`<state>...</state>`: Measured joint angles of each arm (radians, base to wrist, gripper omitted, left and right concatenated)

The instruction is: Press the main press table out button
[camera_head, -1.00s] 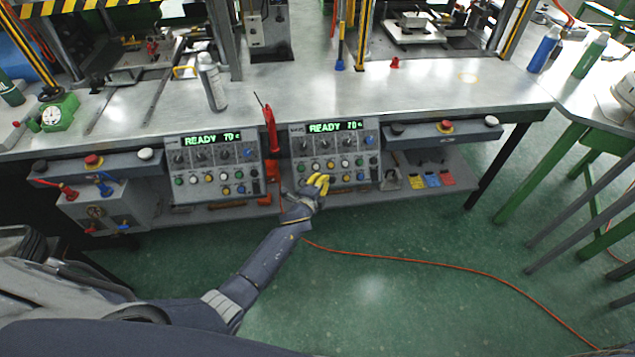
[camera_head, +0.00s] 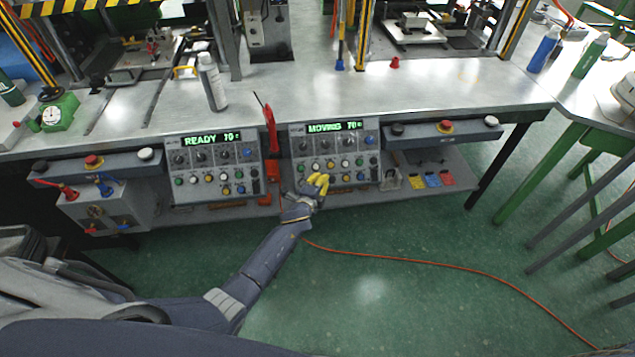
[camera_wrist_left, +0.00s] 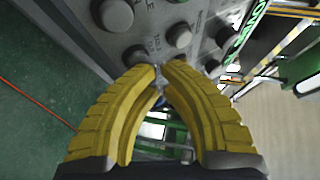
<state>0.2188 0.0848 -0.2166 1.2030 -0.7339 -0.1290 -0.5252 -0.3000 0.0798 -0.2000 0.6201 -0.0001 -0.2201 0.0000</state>
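The right-hand grey control panel (camera_head: 341,155) hangs under the front of the metal bench, with a green display (camera_head: 335,127) reading "MOVING 70". It carries knobs and rows of coloured buttons. My left gripper (camera_head: 320,180), with yellow fingers, is at the panel's lower button rows. In the left wrist view its fingertips (camera_wrist_left: 164,67) are almost together, with nothing seen held. Grey round controls (camera_wrist_left: 178,36) lie just beyond the tips. The fingers hide part of the panel, and I cannot tell whether they touch a button. My right gripper is not in view.
A similar left-hand panel (camera_head: 213,163) reads "READY 70". Small boxes with red stop buttons (camera_head: 445,127) flank the panels. A red-handled tool (camera_head: 270,130) hangs between the panels. An orange cable (camera_head: 430,260) crosses the open green floor.

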